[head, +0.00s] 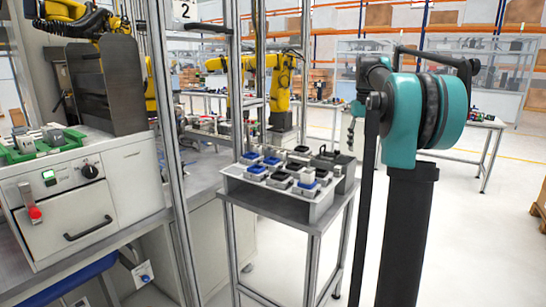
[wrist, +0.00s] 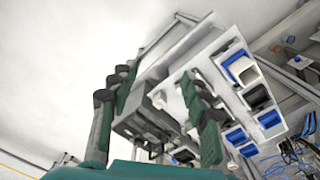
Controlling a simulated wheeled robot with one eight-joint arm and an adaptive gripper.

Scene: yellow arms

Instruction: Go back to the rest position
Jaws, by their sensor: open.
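Behind the fingers is a white tray (wrist: 216,60) on a small table, seen at a tilt. In the head view my teal and black arm rises at the right, and my gripper is mostly hidden behind it. The white tray (head: 258,200) there holds several small boxes with blue or black tops. A grey block with a dark handle (head: 345,172) stands beside the tray's right end. Contact between my gripper and these things cannot be made out.
The small metal table (head: 314,218) stands in front of my arm. A metal frame post (head: 172,150) and a white machine cabinet (head: 95,195) with a green tray (head: 40,146) are at the left. Yellow robot arms (head: 284,75) stand behind. Open floor lies to the right.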

